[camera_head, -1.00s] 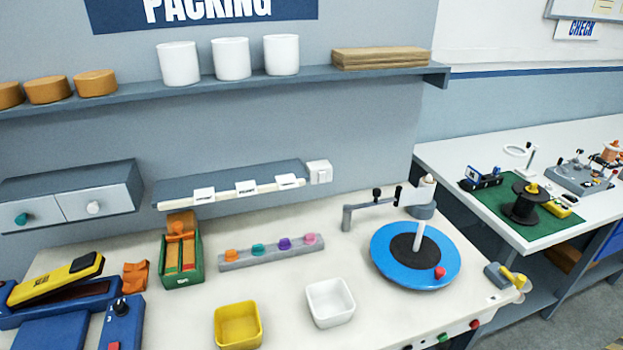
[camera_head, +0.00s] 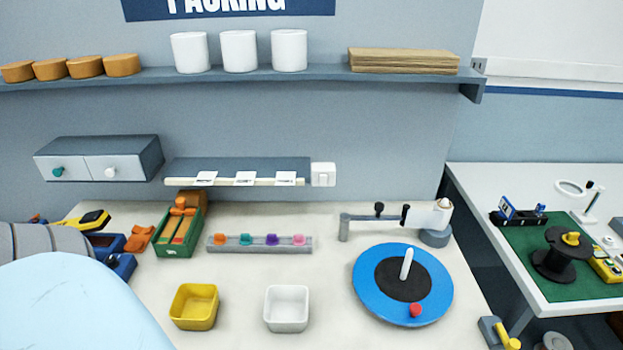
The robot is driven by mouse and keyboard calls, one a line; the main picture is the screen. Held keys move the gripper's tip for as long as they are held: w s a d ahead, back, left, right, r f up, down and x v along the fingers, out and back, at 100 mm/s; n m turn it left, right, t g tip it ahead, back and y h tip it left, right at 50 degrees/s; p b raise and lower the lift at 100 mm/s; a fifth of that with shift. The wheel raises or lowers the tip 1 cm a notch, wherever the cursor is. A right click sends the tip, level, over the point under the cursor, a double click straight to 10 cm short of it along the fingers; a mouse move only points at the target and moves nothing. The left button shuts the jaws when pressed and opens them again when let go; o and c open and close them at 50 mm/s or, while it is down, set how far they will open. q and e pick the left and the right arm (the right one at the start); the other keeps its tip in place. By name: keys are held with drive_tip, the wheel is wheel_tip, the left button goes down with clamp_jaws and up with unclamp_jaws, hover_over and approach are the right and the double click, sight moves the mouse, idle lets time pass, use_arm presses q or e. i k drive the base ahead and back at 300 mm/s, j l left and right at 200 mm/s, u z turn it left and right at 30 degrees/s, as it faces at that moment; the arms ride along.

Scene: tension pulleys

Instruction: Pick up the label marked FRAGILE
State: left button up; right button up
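Three small white labels lie along the front edge of a grey wall ledge (camera_head: 240,168): a left label (camera_head: 206,177), a middle label (camera_head: 245,178) and a right label (camera_head: 286,178). Their print is too small to read, so I cannot tell which one says FRAGILE. Part of my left arm, a pale blue link and a grey ribbed section, fills the lower left. Neither gripper is in view.
Below the ledge, the bench (camera_head: 330,265) holds a green box (camera_head: 178,235), a rack of coloured knobs (camera_head: 260,243), a yellow bin (camera_head: 194,307), a white bin (camera_head: 287,308) and a blue turntable (camera_head: 370,285). A drawer unit (camera_head: 100,160) hangs at left.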

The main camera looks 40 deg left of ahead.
sight(283, 178)
drive_tip(key=i+l+u, duration=0.15)
drive_tip(key=l+u, duration=0.15)
drive_tip(key=u, duration=0.2)
drive_tip(key=i+l+u, duration=0.1)
drive_tip(key=l+u, duration=0.35)
drive_tip(key=j, duration=0.1)
